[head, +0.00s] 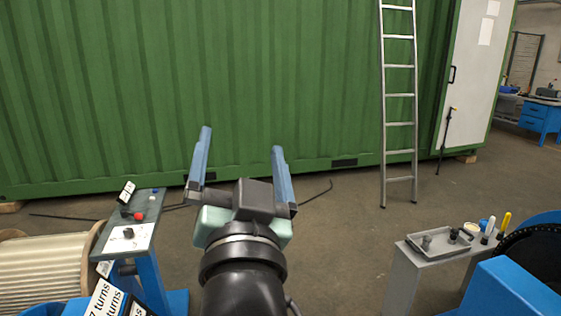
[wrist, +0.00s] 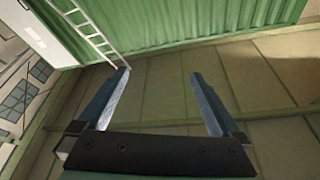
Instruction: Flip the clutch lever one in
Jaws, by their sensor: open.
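My gripper (head: 241,140) is raised in the middle of the head view, its two blue fingers spread apart and empty. In the wrist view my gripper (wrist: 160,73) also shows open, with nothing between the fingers. No lever is labelled as clutch lever one in a way I can read. A grey-topped blue stand (head: 150,205) at the left carries a small red knob (head: 138,216) and a white plate (head: 128,239). My gripper is to the right of this stand and apart from it. Whether the red knob belongs to a lever is too small to tell.
A cable reel (head: 45,270) lies at lower left beside signs with "turns". At right, a grey stand (head: 405,275) holds a tray (head: 421,255), near yellow-handled (head: 504,222) items and blue machinery (head: 510,290). A ladder (head: 400,95) leans against a green container (head: 300,80).

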